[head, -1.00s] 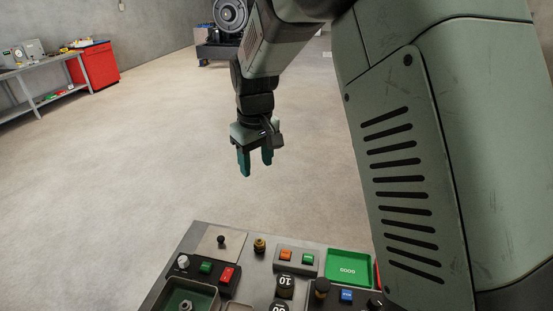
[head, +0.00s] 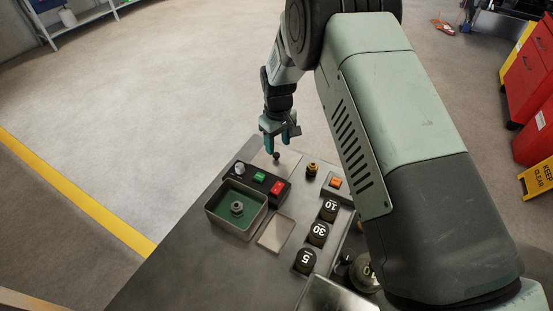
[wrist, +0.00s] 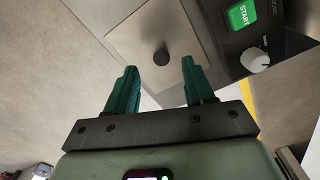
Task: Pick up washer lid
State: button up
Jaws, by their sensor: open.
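The washer lid looks to be the flat square grey plate (head: 262,163) with a dark round knob (head: 277,156) at the far end of the bench. In the wrist view the plate (wrist: 135,30) and its knob (wrist: 162,57) lie beyond my fingertips, with the knob between the two finger lines. My gripper (head: 278,143) has teal fingers, open and empty, just above the knob; in the wrist view the fingers (wrist: 158,68) stand apart. I cannot tell the exact gap to the knob.
An open box (head: 211,213) with green lining holds a nut-like part. Beside it is a control panel (head: 247,172) with green and red buttons. A brass part (head: 312,169) stands right of the lid.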

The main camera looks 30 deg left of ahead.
aim_at(276, 154)
jog(key=f, duration=0.4)
jog(key=shift+w+a+f, duration=0.1)
jog(key=shift+a+f, duration=0.15)
jog(key=shift+f, duration=0.05)
grip_shut()
